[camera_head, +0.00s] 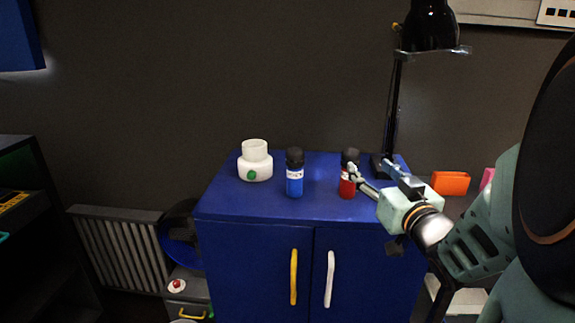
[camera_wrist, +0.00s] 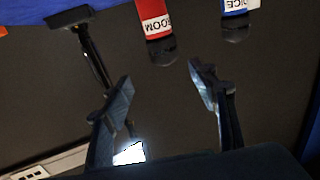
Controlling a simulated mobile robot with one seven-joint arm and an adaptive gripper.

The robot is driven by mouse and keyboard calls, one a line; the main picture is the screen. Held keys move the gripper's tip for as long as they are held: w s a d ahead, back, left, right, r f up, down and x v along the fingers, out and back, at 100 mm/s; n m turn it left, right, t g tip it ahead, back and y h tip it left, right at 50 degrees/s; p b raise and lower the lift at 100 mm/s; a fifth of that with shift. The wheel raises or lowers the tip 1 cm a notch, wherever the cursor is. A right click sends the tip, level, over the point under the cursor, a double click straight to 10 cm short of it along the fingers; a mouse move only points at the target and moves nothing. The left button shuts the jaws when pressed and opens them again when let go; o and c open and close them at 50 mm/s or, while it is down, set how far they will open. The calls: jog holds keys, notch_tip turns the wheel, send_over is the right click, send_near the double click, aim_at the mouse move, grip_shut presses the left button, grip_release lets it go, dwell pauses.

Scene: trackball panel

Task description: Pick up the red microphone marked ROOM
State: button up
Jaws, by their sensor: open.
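The red microphone (camera_head: 347,189) with a black head stands upright on the blue cabinet's top, right of the middle. In the wrist view it appears upside down, and its white label reads ROOM (camera_wrist: 154,22). My gripper (camera_head: 356,174) is at its upper right in the head view and overlaps part of it. In the wrist view, my gripper (camera_wrist: 161,80) is open and empty; the black head lies just beyond and between its fingertips. I cannot tell whether they touch. A similar blue microphone (camera_head: 295,182) stands to the left; its label is partly readable in the wrist view (camera_wrist: 233,6).
A white jar (camera_head: 255,168) with a green dot stands at the left on the blue cabinet (camera_head: 225,207). A black desk lamp (camera_head: 396,100) rises behind the red microphone. An orange object (camera_head: 450,183) lies to the right. The cabinet top's front strip is clear.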

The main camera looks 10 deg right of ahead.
aim_at(355, 158)
jog(key=w, duration=0.4)
jog(key=shift+w+a+f+b, duration=0.2)
jog(key=shift+w+b, duration=0.1)
jog(key=shift+b, duration=0.05)
jog(key=w, duration=0.1)
jog(key=w+b, duration=0.1)
jog(key=w, duration=0.3)
jog(key=shift+w+a, duration=0.15)
jog(key=shift+a, duration=0.25)
grip_shut()
